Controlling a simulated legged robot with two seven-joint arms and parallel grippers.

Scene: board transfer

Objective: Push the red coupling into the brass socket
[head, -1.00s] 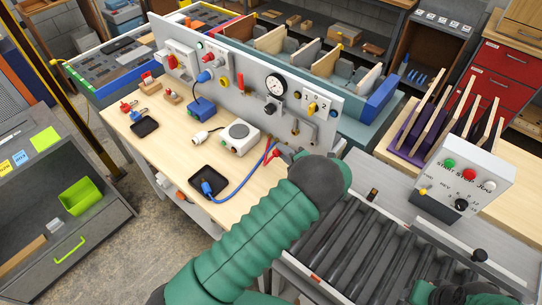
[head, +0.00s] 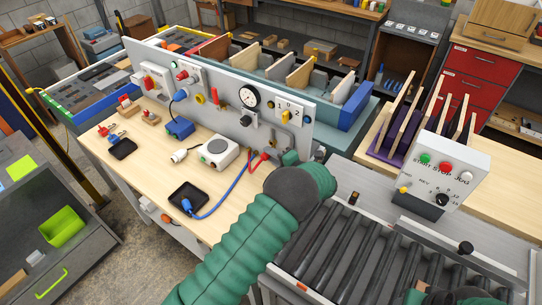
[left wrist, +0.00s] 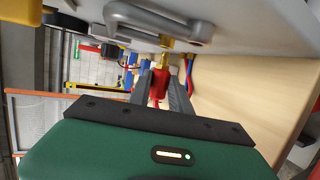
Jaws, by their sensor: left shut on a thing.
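The red coupling (left wrist: 160,84) is between the dark fingers of my left gripper (left wrist: 162,92), which is shut on it. The brass socket (left wrist: 165,42) is straight ahead of the coupling in the left wrist view, by a grey bent pipe (left wrist: 155,22). The two look lined up and very close; I cannot tell whether they touch. My left forearm and hand hide much of the gripper in the head view.
The grey panel (head: 222,112) carries a gauge (head: 249,96), switches and knobs along the bench (head: 150,170). A white round-topped device (head: 217,151) and black tray (head: 187,196) lie on the bench. A roller conveyor (head: 350,255) and control box (head: 441,172) stand to the right.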

